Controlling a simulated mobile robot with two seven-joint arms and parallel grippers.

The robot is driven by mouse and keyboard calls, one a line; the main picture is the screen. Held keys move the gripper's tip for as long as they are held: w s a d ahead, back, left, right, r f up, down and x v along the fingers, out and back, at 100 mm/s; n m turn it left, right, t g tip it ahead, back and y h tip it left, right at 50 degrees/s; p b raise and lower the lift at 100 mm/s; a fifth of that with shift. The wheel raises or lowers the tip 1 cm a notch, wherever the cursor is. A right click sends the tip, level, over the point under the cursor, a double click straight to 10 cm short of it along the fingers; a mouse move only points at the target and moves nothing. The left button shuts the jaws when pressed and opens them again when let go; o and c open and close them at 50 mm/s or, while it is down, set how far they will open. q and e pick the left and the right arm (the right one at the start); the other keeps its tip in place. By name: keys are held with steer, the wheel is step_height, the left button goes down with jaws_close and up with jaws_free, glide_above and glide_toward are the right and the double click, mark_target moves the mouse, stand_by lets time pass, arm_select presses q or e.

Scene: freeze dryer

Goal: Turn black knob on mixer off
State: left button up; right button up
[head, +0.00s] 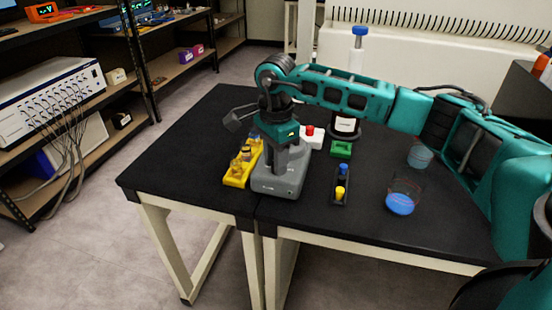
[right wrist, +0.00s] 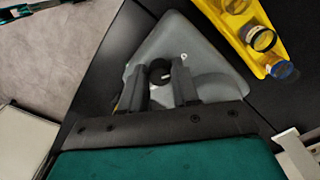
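The mixer (head: 277,186) is a grey bench device on the black table. My right gripper (head: 287,158) points down over it and hides much of its top in the head view. In the right wrist view the mixer's grey top (right wrist: 205,62) lies below the gripper. The black knob (right wrist: 159,71) shows between the two dark fingertips of the right gripper (right wrist: 159,80). The fingers stand apart, one on each side of the knob. I cannot tell whether they touch it. My left gripper is not in view.
A yellow rack (head: 237,176) with vials stands close left of the mixer. A black holder (head: 341,190) with blue and yellow caps, a green block (head: 341,149) and a beaker of blue liquid (head: 401,201) are to the right. The table's left part is clear.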

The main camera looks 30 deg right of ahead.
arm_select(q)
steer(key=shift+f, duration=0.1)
arm_select(e)
steer(key=o, duration=0.4)
arm_select(q)
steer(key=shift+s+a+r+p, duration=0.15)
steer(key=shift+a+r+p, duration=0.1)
steer(key=shift+p, duration=0.25)
arm_select(e)
step_height(320, 180, up, 13)
steer(key=shift+f, duration=0.1)
